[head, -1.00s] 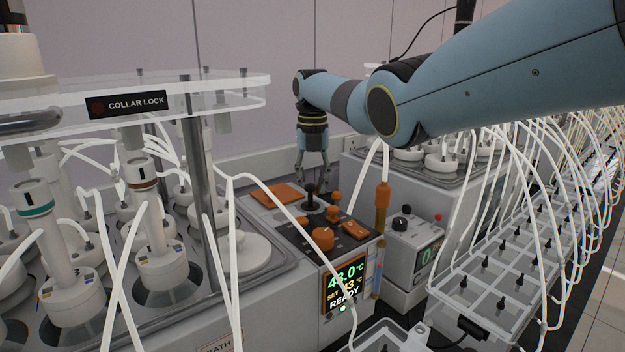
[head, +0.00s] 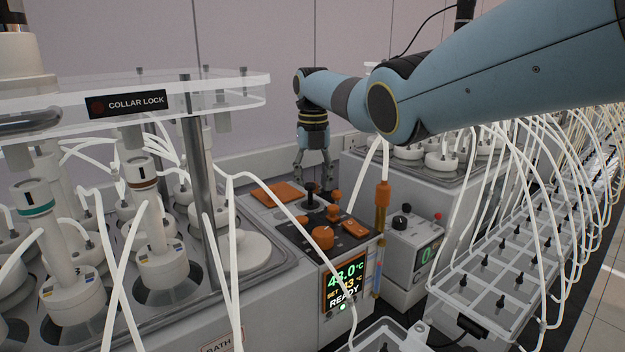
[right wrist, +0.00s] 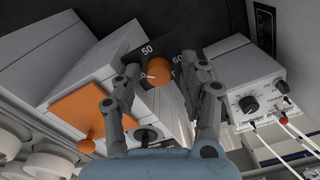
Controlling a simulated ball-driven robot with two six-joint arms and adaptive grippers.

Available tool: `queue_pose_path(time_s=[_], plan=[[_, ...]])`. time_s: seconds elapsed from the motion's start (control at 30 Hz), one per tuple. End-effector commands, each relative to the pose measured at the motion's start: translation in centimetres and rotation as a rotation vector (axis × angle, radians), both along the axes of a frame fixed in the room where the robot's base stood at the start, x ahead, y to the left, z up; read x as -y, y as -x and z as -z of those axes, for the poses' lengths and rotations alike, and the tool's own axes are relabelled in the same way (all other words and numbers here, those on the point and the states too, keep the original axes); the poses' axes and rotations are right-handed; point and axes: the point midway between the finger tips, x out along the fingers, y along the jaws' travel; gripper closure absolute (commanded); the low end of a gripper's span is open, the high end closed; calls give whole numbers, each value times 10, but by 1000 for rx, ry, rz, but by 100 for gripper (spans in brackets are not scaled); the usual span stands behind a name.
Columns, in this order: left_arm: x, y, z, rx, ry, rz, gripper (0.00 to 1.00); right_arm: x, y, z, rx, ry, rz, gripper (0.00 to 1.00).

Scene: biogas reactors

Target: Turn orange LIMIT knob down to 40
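An orange knob (right wrist: 158,70) with a pale pointer mark sits on a dark dial in the right wrist view. The numbers 50 and 60 show above it, and the pointer mark is on its left side. My right gripper (right wrist: 161,66) is open, its fingertips on either side of the knob with gaps visible. In the head view my right gripper (head: 314,176) hangs fingers down at the far end of the control box (head: 300,262). That dial does not show in the head view. My left gripper is not in view.
The box top carries an orange pad (head: 278,194), a black knob (head: 311,190) and a larger orange knob (head: 322,237). Its display (head: 345,284) reads READY. White tubes cross nearby. A grey instrument (head: 415,250) stands close on the right, the reactor bath on the left.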

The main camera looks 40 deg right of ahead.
Motion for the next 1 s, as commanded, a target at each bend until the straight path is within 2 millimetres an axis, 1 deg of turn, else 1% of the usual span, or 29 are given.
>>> queue_pose_path(time_s=[0.27, 0.37, 0.47, 0.7, 0.8, 0.9, 1.0], plan=[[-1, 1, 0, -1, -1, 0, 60, -2, 0, 1, -1, -4, -2, 51], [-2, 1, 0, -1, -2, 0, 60, -2, -1, -3, 1, -3, -2, 51], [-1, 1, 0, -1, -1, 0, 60, -1, -1, -13, 2, -3, -2, 51], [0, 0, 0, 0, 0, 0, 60, 0, -1, -53, 4, -2, 0, 51], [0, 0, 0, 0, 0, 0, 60, 0, -1, -66, 2, -3, 0, 51], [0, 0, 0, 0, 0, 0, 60, 0, 0, -74, 1, -2, 0, 51], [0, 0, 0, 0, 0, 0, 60, 0, 0, -78, -1, -3, 0, 51]])
